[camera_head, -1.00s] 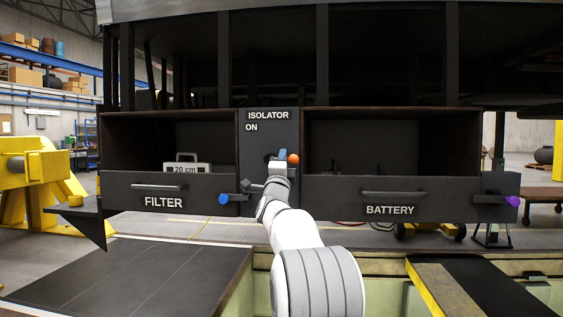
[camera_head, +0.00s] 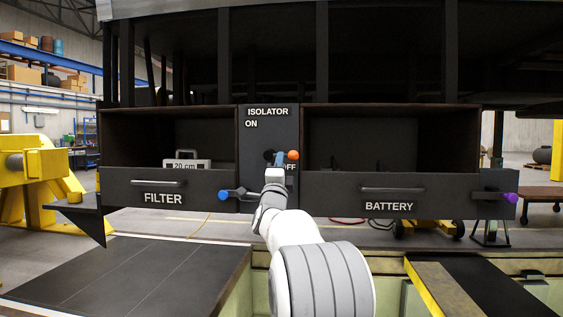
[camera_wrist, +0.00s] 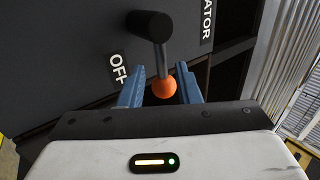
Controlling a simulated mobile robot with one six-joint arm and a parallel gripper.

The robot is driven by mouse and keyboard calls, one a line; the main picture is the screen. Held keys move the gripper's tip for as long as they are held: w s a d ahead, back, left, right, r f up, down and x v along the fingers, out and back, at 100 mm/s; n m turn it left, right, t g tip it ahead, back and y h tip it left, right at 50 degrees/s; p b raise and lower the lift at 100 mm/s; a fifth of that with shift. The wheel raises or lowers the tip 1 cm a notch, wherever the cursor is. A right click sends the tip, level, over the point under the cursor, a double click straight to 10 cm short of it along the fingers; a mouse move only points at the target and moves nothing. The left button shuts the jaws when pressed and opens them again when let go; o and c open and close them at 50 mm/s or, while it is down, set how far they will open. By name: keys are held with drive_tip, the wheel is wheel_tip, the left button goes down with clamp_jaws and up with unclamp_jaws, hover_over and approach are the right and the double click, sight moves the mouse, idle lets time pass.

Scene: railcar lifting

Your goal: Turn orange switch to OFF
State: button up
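The orange switch is a lever with an orange ball knob (camera_head: 293,155) on the dark isolator panel (camera_head: 268,136). It extends to the right from its pivot, above the partly covered OFF label. The ON label is at the panel's upper left. In the wrist view the orange knob (camera_wrist: 163,89) hangs on a grey rod from the black pivot (camera_wrist: 150,25). My gripper (camera_wrist: 162,68) is open, with one blue finger on each side of the knob and visible gaps. In the head view my gripper (camera_head: 280,158) is just left of the knob.
The FILTER drawer (camera_head: 200,197) with a grey case (camera_head: 187,164) is on the left. The BATTERY drawer (camera_head: 340,197) is on the right. A blue-tipped handle (camera_head: 224,194) sticks out near my arm. A purple-tipped handle (camera_head: 511,198) is at far right.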

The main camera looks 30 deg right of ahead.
drive_tip(key=v, duration=0.3)
drive_tip(key=shift+s+a+f, duration=0.15)
drive_tip(key=shift+y, duration=0.3)
drive_tip(key=s+a+f+n+g+y+p, duration=0.35)
drive_tip(key=s+a+n+y+p, duration=0.2)
drive_tip(key=a+n, duration=0.3)
drive_tip(key=s+a+f+n+g+y+p, duration=0.35)
drive_tip(key=a+n+y+p, duration=0.3)
drive_tip(key=a, duration=0.25)
drive_tip(key=s+a+f+n+g+p, duration=0.2)
drive_tip(key=s+f+n+g, duration=0.1)
drive_tip(key=s, duration=0.6)
drive_tip(key=s+a+f+n+g+y+p, duration=0.1)
drive_tip(key=s+a+f+n+g+p, duration=0.2)
drive_tip(key=s, duration=0.7)
drive_tip(key=s+a+f+n+g+y+p, duration=0.1)
drive_tip(key=s+a+f+n+g+p, duration=0.1)
drive_tip(key=s, duration=0.8)
wheel_tip(320, 180, down, 2)
drive_tip(key=n+g+p, duration=0.1)
drive_tip(key=n+g, duration=0.1)
drive_tip(key=shift+s+a+n, duration=0.15)
drive_tip(key=shift+n, duration=0.15)
